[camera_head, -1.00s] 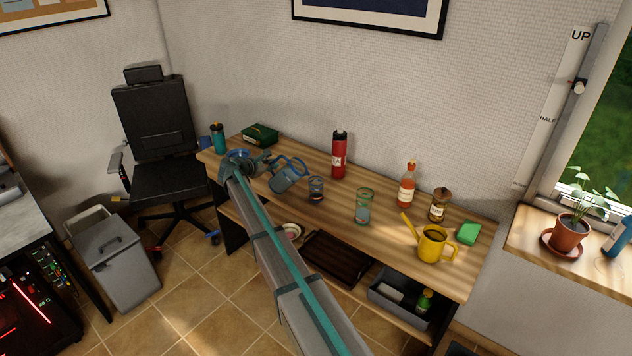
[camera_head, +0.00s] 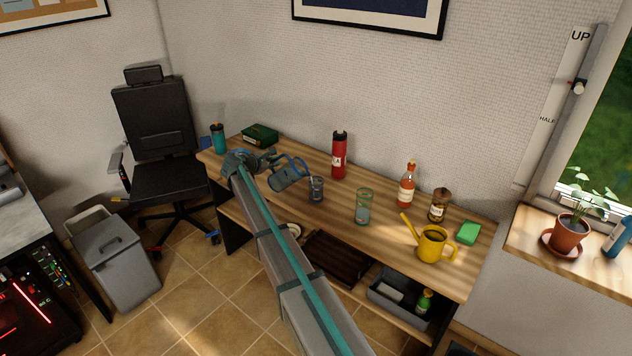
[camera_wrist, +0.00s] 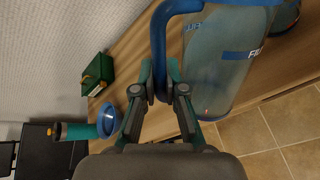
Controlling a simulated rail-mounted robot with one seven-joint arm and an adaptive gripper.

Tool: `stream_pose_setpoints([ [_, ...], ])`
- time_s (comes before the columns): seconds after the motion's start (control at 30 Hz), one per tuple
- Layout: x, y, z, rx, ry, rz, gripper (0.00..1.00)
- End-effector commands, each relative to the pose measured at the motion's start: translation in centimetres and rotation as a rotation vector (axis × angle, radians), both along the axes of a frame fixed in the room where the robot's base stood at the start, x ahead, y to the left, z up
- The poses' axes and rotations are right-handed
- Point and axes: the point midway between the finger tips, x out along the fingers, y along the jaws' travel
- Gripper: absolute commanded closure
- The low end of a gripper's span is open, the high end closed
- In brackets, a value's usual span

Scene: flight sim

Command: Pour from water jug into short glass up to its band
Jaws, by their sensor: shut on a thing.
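The water jug (camera_head: 285,179), clear grey with a blue rim and handle, is held above the left part of the desk. It is tilted, with its mouth toward the short glass. It fills the upper right of the wrist view (camera_wrist: 225,65). My gripper (camera_wrist: 160,88) is shut on its blue handle. The short glass (camera_head: 316,190) stands upright on the desk, just right of the jug's mouth. A thin pale streak shows between mouth and glass; it looks like water. The glass's level and band are too small to read.
A taller green-rimmed glass (camera_head: 363,208) stands to the right. A red flask (camera_head: 339,157) is behind. A sauce bottle (camera_head: 407,186), a jar (camera_head: 439,206) and a yellow watering can (camera_head: 432,245) stand farther right. A teal bottle (camera_head: 218,140) and green box (camera_head: 260,135) are at the left.

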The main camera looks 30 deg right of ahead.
Motion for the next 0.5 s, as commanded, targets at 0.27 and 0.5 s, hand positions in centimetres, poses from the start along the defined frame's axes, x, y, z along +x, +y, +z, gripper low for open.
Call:
stream_pose_setpoints([
  [0.27,-0.06,-0.10,0.40,0.013,-0.011,-0.001,1.00],
  [0.5,-0.17,-0.19,0.57,0.023,-0.018,0.000,1.00],
])
